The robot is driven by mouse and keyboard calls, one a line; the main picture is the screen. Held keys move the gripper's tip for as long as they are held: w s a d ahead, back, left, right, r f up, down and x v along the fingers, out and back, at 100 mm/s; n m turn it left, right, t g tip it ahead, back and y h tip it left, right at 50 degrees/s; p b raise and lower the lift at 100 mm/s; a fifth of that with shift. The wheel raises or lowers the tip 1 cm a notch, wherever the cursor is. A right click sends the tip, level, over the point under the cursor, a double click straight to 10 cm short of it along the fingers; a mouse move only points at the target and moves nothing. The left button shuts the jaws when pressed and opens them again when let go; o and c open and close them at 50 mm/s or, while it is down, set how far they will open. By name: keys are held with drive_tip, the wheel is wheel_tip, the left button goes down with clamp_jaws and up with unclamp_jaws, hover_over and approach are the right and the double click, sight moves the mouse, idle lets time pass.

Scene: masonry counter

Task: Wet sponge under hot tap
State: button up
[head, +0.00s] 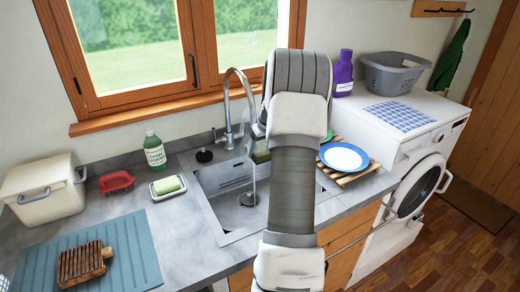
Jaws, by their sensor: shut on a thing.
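The chrome tap (229,110) arches over the sink from its back edge. A thin water stream (254,185) falls to the steel sink (233,185). A yellow-green sponge (261,157) shows above the basin, just left of my arm, in line with the stream; I cannot tell whether the water hits it. My gripper (259,133) is beside the spout and shut on the sponge. My arm hides most of the gripper and the right part of the sink. Which tap control is hot cannot be told.
A blue-rimmed plate (344,157) lies on a wooden rack at right. A washing machine (413,150) stands beyond.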

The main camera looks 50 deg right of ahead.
sight(257, 163)
drive_tip(key=shift+s+a+b, duration=0.75)
drive_tip(key=shift+a+b, duration=0.05)
drive_tip(key=shift+a, duration=0.2)
drive_tip(key=shift+s+a+b, duration=0.7)
drive_tip(key=shift+s+a, duration=0.15)
drive_tip(key=shift+a, duration=0.25)
drive_tip(key=shift+s+a+b, duration=0.65)
drive_tip(key=shift+s+a, duration=0.2)
drive_tip(key=shift+a, duration=0.25)
drive_tip(key=shift+r, duration=0.1)
drive_tip(key=s+a+r, duration=0.3)
drive_tip(key=a+r, duration=0.1)
drive_tip(key=shift+f, duration=0.1)
idle(0.4)
